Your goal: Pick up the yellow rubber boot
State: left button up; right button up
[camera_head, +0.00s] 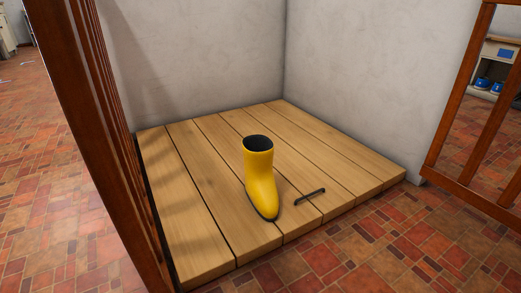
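The yellow rubber boot (260,182) stands upright on a low platform of wooden planks (205,199). Its dark opening faces up and its toe points toward the front edge of the platform. It stands alone, with nothing touching its shaft. Neither of my grippers shows in the head view.
A thin dark handle-like bar (309,195) lies on the planks just right of the boot. Reddish-brown slatted wood (100,120) borders the left side, and a wooden frame (455,130) stands at right. Pale walls (200,55) close the back. Tiled floor (370,260) lies open in front.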

aim_at(262, 190)
jog(key=i+l+u, duration=0.7)
jog(key=u, duration=0.2)
jog(key=i+l+u, duration=0.1)
jog(key=l+u, duration=0.2)
jog(key=l, duration=0.2)
jog(key=i+l+u, duration=0.1)
jog(key=l+u, duration=0.55)
jog(key=l, duration=0.15)
jog(key=l+u, duration=0.3)
jog(key=l, duration=0.15)
jog(key=i, duration=0.05)
